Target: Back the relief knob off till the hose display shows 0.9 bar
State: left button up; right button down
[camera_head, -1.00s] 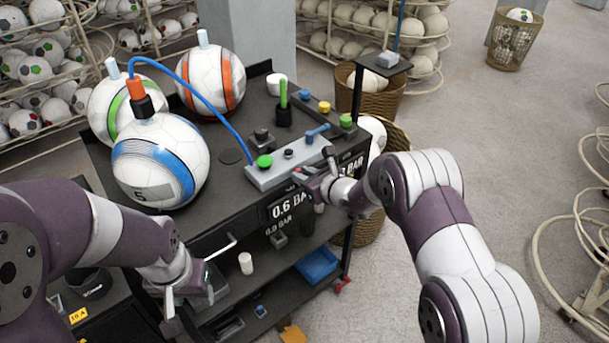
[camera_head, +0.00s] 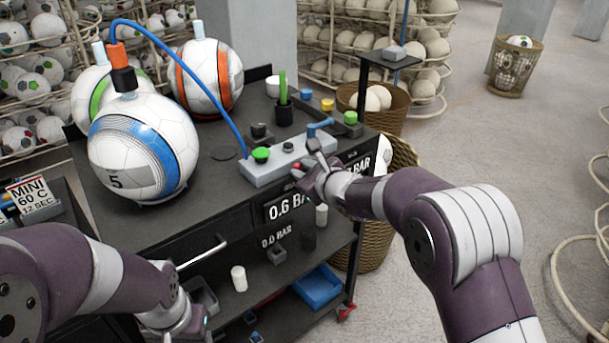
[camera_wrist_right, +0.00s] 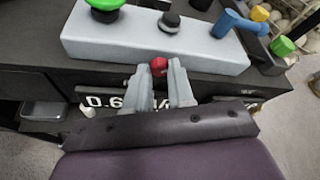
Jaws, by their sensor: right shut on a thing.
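The small red knob (camera_wrist_right: 158,66) is on the front face of the grey valve block (camera_head: 272,166). My right gripper (camera_wrist_right: 161,77) is shut on the red knob, with one finger on each side of it. In the head view my right gripper (camera_head: 308,178) covers most of the knob. The large display (camera_head: 284,207) on the cart's front reads 0.6 BA, its end hidden by the gripper. Another display at its right shows only part of BAR. My left gripper (camera_head: 193,322) is low at the left; its jaws are unclear.
A blue hose (camera_head: 203,63) runs from the block to the blue-striped ball (camera_head: 150,150). A green button (camera_head: 261,154), a black knob and a blue lever (camera_head: 320,126) top the block. Baskets stand behind the cart.

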jog(key=c, duration=1)
grip_release()
jog(key=shift+r, duration=0.1)
jog(key=shift+o, duration=0.2)
jog(key=b+v, duration=0.1)
jog(key=v, duration=1.1)
jog(key=shift+s+r, duration=0.15)
jog(key=shift+s, duration=0.2)
jog(key=shift+d, duration=0.2)
